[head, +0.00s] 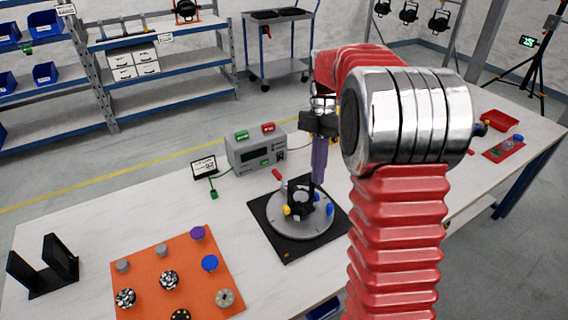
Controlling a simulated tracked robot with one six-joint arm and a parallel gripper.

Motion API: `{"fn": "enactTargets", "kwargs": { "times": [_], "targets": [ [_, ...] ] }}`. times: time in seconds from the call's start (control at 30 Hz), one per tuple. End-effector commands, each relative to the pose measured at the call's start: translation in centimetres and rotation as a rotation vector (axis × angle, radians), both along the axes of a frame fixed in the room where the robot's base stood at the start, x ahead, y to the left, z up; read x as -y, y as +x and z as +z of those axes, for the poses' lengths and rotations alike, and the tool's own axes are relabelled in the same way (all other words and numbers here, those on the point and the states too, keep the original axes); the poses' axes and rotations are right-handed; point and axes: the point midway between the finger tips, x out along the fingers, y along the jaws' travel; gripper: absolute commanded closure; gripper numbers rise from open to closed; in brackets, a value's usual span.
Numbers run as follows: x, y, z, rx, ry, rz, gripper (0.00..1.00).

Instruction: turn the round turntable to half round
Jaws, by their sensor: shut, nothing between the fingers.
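The round turntable (289,228) is a grey disc on a square black base on the white table. A black upright fixture stands at its middle. A yellow piece sits at its left and blue pieces at its right. A red handle (277,174) shows at its far-left edge. My gripper (317,183) points down over the far side of the disc, with its purple fingers shut and empty. It is right of the red handle and just behind the black fixture. I cannot tell whether the fingertips touch anything. My arm hides some of the table to the right.
A grey box (256,152) with green and red parts stands behind the turntable. A small display (204,167) is left of it. An orange mat (160,262) with several round parts lies front left, beside a black holder (43,268). A red tray (499,120) is far right.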

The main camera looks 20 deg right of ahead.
Motion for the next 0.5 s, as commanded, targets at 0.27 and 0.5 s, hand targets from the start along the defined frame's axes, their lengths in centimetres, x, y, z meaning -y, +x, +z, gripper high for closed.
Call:
{"fn": "enactTargets", "kwargs": {
  "times": [0.27,0.5],
  "targets": [
    [-3.0,-2.7,2.9,0.088,-0.163,-0.280,1.00],
    [-5.2,-5.2,4.5,0.174,-0.260,-0.541,1.00]
  ]
}}
